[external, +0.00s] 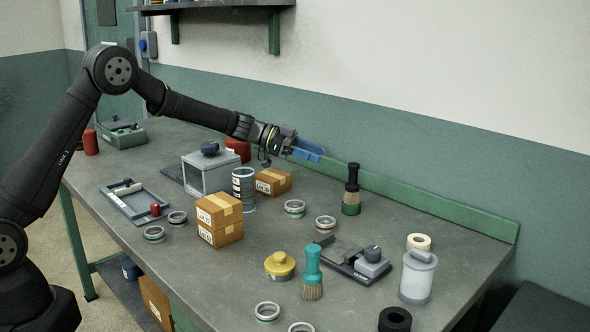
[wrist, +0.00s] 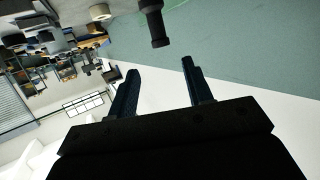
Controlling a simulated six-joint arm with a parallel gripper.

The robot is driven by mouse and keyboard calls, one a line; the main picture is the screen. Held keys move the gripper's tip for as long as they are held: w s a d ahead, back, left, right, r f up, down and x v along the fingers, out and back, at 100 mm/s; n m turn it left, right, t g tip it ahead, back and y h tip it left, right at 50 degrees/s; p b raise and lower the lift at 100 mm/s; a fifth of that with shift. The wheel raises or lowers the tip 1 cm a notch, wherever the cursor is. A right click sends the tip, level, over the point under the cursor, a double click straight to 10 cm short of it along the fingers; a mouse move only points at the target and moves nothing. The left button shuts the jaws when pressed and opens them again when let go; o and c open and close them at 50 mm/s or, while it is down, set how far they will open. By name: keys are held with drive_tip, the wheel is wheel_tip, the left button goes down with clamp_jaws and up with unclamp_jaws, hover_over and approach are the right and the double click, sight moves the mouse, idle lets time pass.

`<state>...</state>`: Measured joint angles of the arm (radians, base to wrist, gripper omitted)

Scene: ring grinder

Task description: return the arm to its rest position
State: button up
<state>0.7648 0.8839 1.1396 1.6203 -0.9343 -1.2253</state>
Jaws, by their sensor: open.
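My gripper (external: 308,150) is in the external view, raised above the back part of the bench, with its blue fingers pointing right. In the wrist view my gripper (wrist: 158,82) shows two dark fingers spread apart with nothing between them. My arm reaches from the left over the bench (external: 290,262) and touches nothing that I can see. The wrist view is tilted and shows the wall and part of the room beyond the fingers.
Below the gripper are cardboard boxes (external: 219,219), a stack of rings (external: 243,188) and a grey machine box (external: 208,174). A shelf (external: 215,6) hangs above.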

sight(354, 164)
drive_tip(key=x, duration=1.1)
drive_tip(key=shift+s+d+f, duration=0.1)
drive_tip(key=shift+d+f, duration=0.1)
drive_tip(key=shift+d, duration=0.15)
drive_tip(key=shift+d+r, duration=0.2)
drive_tip(key=shift+r, duration=1.5)
